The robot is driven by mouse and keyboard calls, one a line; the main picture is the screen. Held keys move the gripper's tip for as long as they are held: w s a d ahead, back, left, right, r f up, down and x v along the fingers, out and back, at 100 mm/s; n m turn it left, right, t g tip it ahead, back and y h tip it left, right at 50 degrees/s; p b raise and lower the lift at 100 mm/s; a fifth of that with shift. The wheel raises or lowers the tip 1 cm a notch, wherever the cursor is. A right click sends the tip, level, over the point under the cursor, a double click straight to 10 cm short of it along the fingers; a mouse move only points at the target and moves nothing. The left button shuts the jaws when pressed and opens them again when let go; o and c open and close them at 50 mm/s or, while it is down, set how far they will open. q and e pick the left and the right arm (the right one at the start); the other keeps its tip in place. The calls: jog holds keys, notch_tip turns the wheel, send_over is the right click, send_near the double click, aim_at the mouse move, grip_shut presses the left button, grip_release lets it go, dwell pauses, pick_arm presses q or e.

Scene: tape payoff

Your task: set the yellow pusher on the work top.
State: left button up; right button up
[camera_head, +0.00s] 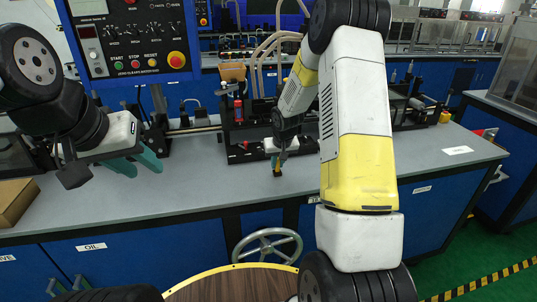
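A small yellow piece with dark parts, which looks like the yellow pusher (277,168), is at the fingertips of my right gripper (279,162). The gripper points down and appears shut on it; the fingers are small and partly hidden. The pusher is low over the grey work top (230,188), in front of the black machine. I cannot tell whether it touches the top. My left gripper (136,164) is over the left part of the work top, its two teal fingers apart with nothing between them.
A control panel (130,38) with buttons stands at the back left. A cardboard box (15,200) lies at the left edge. The black machine (235,125) and its rail fill the back. A yellow block (445,117) sits at the right. The front of the top is clear.

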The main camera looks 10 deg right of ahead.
jog(key=o, duration=0.4)
jog(key=shift+o, duration=0.2)
jog(key=s+f+v, duration=0.1)
jog(key=s+v, duration=0.2)
jog(key=v, duration=1.9)
jog(key=s+a+r, duration=0.1)
jog(key=s+r, duration=0.1)
jog(key=s, duration=0.5)
jog(key=s+a+r+t+y, duration=0.1)
jog(key=s+a+r, duration=0.1)
jog(key=s, duration=0.5)
jog(key=s+a+r+y, duration=0.1)
jog(key=s+a+r, duration=0.1)
jog(key=s, duration=0.5)
jog(key=shift+s+r+t, duration=0.3)
jog(key=shift+s+r, duration=0.1)
jog(key=shift+r, duration=0.4)
jog(key=shift+a, duration=0.1)
